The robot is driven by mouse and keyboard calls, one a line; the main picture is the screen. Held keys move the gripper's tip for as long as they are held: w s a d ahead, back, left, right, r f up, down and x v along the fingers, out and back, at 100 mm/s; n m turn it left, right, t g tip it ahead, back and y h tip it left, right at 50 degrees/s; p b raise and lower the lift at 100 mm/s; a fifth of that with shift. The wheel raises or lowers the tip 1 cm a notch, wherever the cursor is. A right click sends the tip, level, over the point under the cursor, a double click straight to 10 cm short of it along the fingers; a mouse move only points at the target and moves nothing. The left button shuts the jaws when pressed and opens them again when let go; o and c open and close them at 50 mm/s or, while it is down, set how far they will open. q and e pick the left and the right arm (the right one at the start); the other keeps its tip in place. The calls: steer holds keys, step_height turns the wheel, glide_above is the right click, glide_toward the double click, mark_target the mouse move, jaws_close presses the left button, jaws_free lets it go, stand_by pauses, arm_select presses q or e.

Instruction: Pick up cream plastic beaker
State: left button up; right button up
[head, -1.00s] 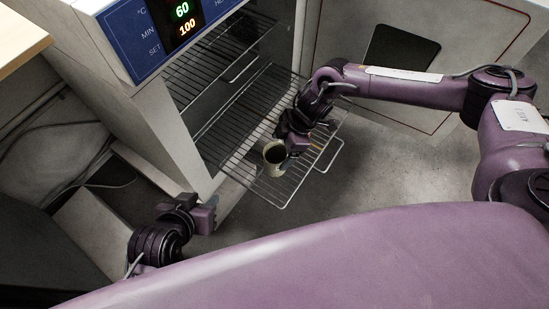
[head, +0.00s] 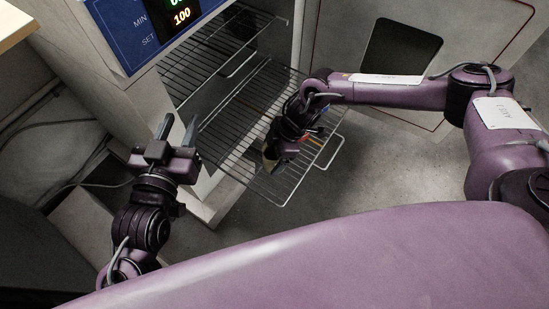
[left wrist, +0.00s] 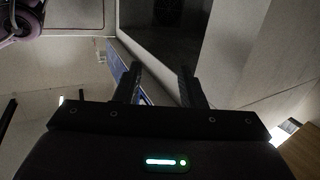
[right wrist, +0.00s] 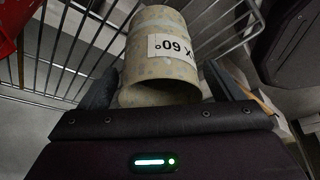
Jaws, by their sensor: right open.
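The cream plastic beaker (right wrist: 162,62) has a speckled wall and a white label with black print. In the right wrist view it sits between the two spread fingers of my right gripper (right wrist: 160,88), its open mouth towards the gripper. I cannot tell whether either finger touches it. In the head view the beaker (head: 269,160) is mostly hidden behind my right gripper (head: 276,152), over the front of the pulled-out wire rack (head: 250,178). My left gripper (head: 178,130) is open and empty, fingers pointing up, left of the rack; it also shows in the left wrist view (left wrist: 162,85).
The drying oven's control panel (head: 150,35) is at the top left. Another wire shelf (head: 215,60) lies inside the oven. A red object (right wrist: 10,28) shows at the right wrist view's upper left. Bare floor (head: 380,150) lies right of the rack.

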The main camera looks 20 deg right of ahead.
steer(key=shift+a+f, duration=0.15)
steer(key=shift+f, duration=0.25)
arm_select(q)
step_height(320, 180, up, 2)
steer(key=shift+w+r+t+h, duration=0.2)
steer(key=shift+t+h, duration=0.1)
steer(key=shift+t, duration=0.2)
arm_select(e)
steer(key=c, duration=1.1)
steer(key=shift+o, duration=0.2)
steer(key=shift+r, duration=0.1)
